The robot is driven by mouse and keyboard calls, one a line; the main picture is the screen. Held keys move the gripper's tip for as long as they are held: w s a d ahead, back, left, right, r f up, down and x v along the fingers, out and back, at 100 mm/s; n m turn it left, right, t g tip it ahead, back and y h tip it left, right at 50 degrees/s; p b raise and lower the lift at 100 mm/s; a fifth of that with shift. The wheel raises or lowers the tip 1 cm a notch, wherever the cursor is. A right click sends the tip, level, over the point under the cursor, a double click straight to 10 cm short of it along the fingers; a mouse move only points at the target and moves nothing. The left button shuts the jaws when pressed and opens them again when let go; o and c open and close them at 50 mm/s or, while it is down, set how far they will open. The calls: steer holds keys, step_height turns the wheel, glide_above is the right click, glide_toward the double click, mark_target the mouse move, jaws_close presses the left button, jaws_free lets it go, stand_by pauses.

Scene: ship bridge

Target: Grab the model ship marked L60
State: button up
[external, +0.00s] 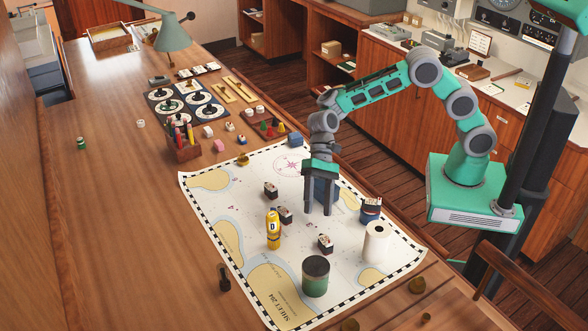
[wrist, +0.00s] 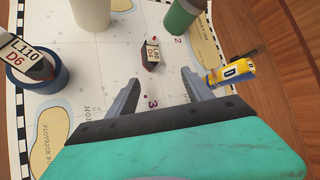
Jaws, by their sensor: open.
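A small dark model ship (wrist: 151,53) with a white label shows in the wrist view, just beyond my fingertips; the label seems to read L60 D4. In the external view this ship (external: 325,243) sits on the chart, between the white roll and the green can. My gripper (external: 318,212) points down over the chart, open and empty, behind the ship. In the wrist view the gripper (wrist: 161,79) has its fingers spread, with bare chart between them. The ship is apart from both fingers.
Another ship marked L110 D6 (wrist: 25,58) rests on a blue ring-shaped object (wrist: 45,78). A white roll (external: 376,243), green can (external: 316,277) and yellow bottle marked D (external: 273,230) stand around. Two more dark ships (external: 271,190) (external: 285,216) lie left of my gripper.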

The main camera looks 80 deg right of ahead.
mark_target(327, 246)
steer(key=a+f+m+g+y, duration=0.1)
steer(key=s+m+g+y+p, duration=0.1)
steer(key=m, duration=0.1)
steer(key=a+f+m+g, duration=0.1)
steer(key=m, duration=0.1)
steer(key=shift+s+a+f+y+p, duration=0.3)
steer(key=shift+f+y, duration=0.05)
steer(key=shift+y, duration=0.05)
steer(key=shift+s+f+m+g, duration=0.2)
steer(key=shift+m+g, duration=0.1)
steer(key=shift+m, duration=0.1)
steer(key=shift+s+a+f+b, duration=0.15)
steer(key=shift+a+f+b, duration=0.15)
steer(key=shift+b, duration=0.35)
steer(key=shift+s+a+f+b, duration=0.1)
steer(key=shift+a+f+b, duration=0.25)
steer(key=shift+b, duration=0.55)
steer(key=shift+s+a+b, duration=0.25)
steer(key=shift+a+b, duration=0.25)
steer(key=shift+b, duration=0.25)
steer(key=shift+s+a+r, duration=0.1)
steer(key=shift+a, duration=0.2)
steer(key=p+x, duration=0.2)
steer(key=x, duration=0.2)
steer(key=shift+a, duration=0.4)
jaws_close()
